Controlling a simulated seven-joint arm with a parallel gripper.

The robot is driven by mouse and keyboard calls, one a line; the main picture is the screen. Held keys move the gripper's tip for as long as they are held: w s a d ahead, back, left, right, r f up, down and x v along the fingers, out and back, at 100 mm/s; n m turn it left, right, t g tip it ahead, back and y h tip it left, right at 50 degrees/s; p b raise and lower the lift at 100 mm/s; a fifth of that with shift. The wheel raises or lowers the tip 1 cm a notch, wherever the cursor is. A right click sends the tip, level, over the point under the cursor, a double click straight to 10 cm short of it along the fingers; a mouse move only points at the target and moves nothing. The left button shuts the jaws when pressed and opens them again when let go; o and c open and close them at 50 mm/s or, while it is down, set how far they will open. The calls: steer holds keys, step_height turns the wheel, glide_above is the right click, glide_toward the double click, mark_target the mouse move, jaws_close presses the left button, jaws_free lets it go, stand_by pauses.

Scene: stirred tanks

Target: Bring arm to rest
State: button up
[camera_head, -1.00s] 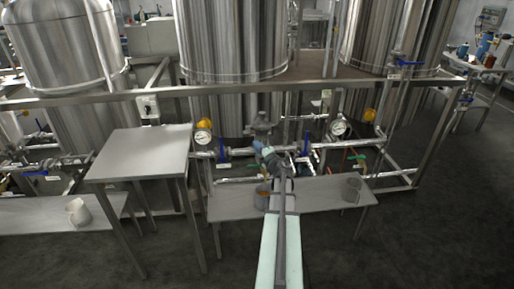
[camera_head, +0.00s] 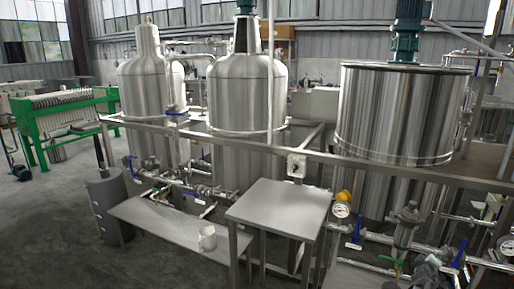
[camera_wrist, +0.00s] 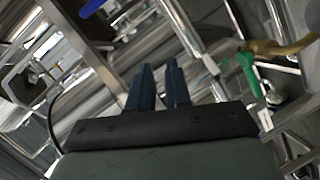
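My gripper (camera_wrist: 160,75) shows in the wrist view as two dark blue fingers side by side, with a narrow gap between them. I see nothing held in the gap. The fingers are over blurred steel pipes, with a green valve handle (camera_wrist: 240,68) to their right and a blue handle (camera_wrist: 91,8) at the upper left. In the head view, a pale blue part at the lower right edge may belong to my arm, but I cannot tell.
Steel tanks (camera_head: 400,115) stand behind a frame rail. A small steel table (camera_head: 280,207) stands in front, with a low bench (camera_head: 160,225) carrying a white mug (camera_head: 208,238) to its left. Pipes and valves crowd the lower right. Open floor lies at the left.

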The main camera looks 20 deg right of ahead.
steer(key=s+a+f+m+g+y, duration=0.2)
steer(key=s+a+f+m+g, duration=0.1)
steer(key=s+f+m+g, duration=0.4)
steer(key=s+a+f+m+g+y, duration=0.1)
steer(key=s+a+f+y, duration=0.15)
steer(key=a+f, duration=0.3)
steer(key=s+a+f+m+y, duration=0.2)
steer(key=s+a+f, duration=0.15)
steer(key=a, duration=0.25)
steer(key=a+f+n+g+y, duration=0.1)
steer(key=a+f+y, duration=0.3)
steer(key=a, duration=0.9)
steer(key=a+f+g+y, duration=0.15)
steer(key=a+f, duration=0.45)
steer(key=a, duration=0.7)
steer(key=a+f+n+g+y, duration=0.1)
steer(key=a+f+y, duration=0.25)
steer(key=a, duration=0.85)
steer(key=s+a+f+n+g, duration=0.1)
steer(key=s+a+f+n, duration=0.1)
steer(key=a, duration=0.4)
steer(key=s+a+f+n+g+h, duration=0.1)
steer(key=s+a+f+n, duration=0.1)
steer(key=s+a, duration=0.3)
steer(key=s+a+f+n+g+h, duration=0.1)
steer(key=s+a+f+n, duration=0.1)
steer(key=a, duration=0.7)
steer(key=shift+s+a+f, duration=0.15)
steer(key=shift+s, duration=0.7)
